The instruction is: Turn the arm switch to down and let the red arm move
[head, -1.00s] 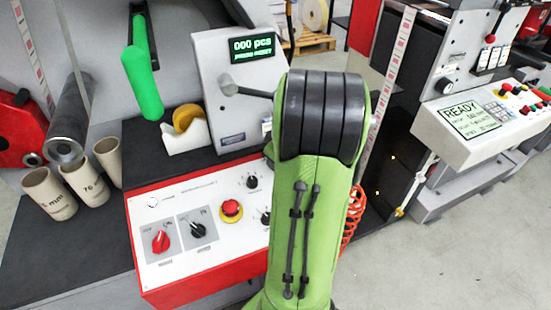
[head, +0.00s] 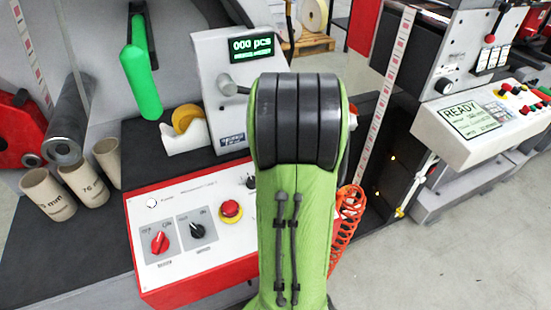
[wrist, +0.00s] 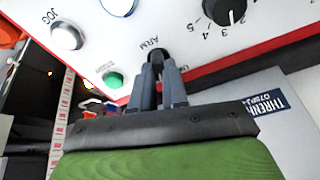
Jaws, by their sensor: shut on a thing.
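In the wrist view, the arm switch (wrist: 155,54) is a small black knob beside the upside-down label "ARM", near the red edge of the white panel. My gripper (wrist: 157,72) is shut on it, with the dark fingers on either side. The fingers cover part of the knob, so I cannot tell which way it points. In the head view my green arm hides the gripper and the switch. A red part (head: 14,135) stands at the left edge of the head view; I cannot tell if it is the red arm.
The white control panel (head: 185,265) carries a red selector (head: 159,242), a black selector (head: 197,231) and a red emergency button (head: 230,209). In the wrist view a green button (wrist: 113,80) and a silver JOG button (wrist: 67,36) lie close to the fingers. A display (head: 251,48) reads "000 pcs".

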